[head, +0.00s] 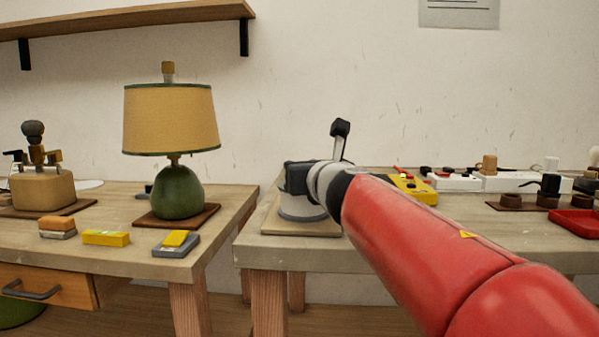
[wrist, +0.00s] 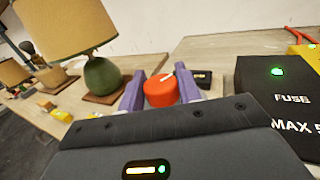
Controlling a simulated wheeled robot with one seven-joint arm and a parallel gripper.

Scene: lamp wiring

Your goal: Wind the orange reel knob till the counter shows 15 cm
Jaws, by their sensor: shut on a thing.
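The orange reel knob (wrist: 160,93) sits between the two purple fingers of my gripper (wrist: 161,86) in the wrist view, with a pale mark on its top. My gripper is shut on the knob. A small dark panel (wrist: 201,79) lies just right of the knob; it may be the counter, but no number can be read on it. In the head view, my gripper hides the knob, and a pale round reel body (head: 300,208) shows beneath it on a wooden board at the right bench's left end.
A green lamp (head: 179,193) stands on the left bench (head: 235,213), across a gap. A yellow device (head: 415,188) lies behind my arm.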

